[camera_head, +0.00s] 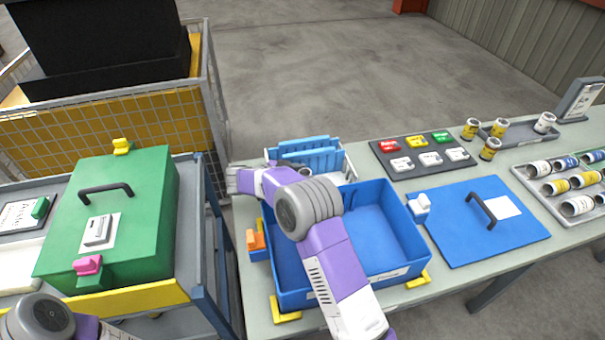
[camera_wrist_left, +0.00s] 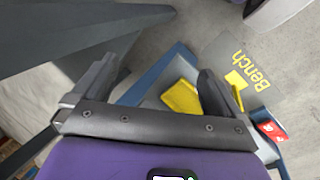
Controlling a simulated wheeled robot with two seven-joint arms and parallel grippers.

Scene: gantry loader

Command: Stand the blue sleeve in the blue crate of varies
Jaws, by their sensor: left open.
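The open blue crate (camera_head: 408,222) stands on the bench with its lid off; the part of its floor that shows is bare, and my right arm hides the rest. Small sleeves lie in a grey tray at the far right; one with a blue band (camera_head: 566,162) is in the back row. My right gripper (camera_head: 234,180) is at the crate's back left, beside a blue rack; its fingers are too unclear to judge. In the left wrist view my left gripper (camera_wrist_left: 155,85) is open and empty, above the floor and a blue frame edge.
A blue lid (camera_head: 460,240) with a black handle lies right of the crate. Behind are the blue rack (camera_head: 310,158) and a dark board (camera_head: 385,150) with coloured blocks. Several yellow-banded cans (camera_head: 489,149) stand near a small tray. A green lidded box (camera_head: 150,210) sits on the left cart.

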